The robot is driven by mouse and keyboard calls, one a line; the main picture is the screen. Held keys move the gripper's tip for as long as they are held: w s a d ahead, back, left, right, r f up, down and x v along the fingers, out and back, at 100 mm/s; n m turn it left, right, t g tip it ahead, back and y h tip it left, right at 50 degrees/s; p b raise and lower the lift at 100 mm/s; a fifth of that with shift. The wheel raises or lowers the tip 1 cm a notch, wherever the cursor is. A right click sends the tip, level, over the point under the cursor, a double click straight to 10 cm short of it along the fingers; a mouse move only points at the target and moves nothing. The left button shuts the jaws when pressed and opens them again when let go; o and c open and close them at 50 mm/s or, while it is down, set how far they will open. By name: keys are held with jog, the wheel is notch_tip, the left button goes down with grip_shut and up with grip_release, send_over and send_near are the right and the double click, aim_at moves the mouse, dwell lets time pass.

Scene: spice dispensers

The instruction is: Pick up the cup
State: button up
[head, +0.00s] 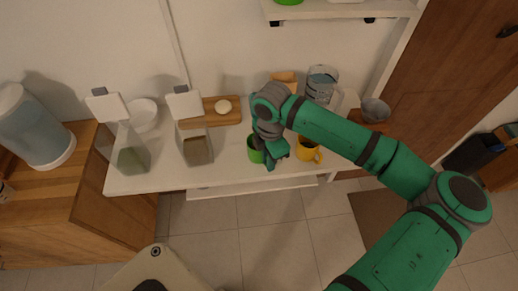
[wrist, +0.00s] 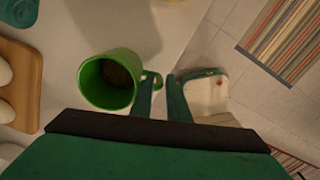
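A green cup (head: 254,153) stands near the front edge of the white table, left of a yellow cup (head: 308,152). In the wrist view the green cup (wrist: 92,92) is upright with dark contents, and its handle points right toward my gripper (wrist: 161,84). My fingers are apart, with a gap between them. The left finger is close to the cup's wall, and the handle shows by the gap; I cannot tell whether they touch. In the head view my gripper (head: 276,153) is just right of the green cup and partly hides it.
The white table (head: 232,176) also bears two spice dispensers (head: 130,155) (head: 196,150), a white bowl (head: 143,113), a wooden board (head: 229,117) and a clear pitcher (head: 320,88). A grey bowl (head: 376,109) sits at right. A shelf (head: 340,10) hangs above. The floor in front is open.

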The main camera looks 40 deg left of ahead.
jog(key=shift+f, duration=0.15)
grip_shut()
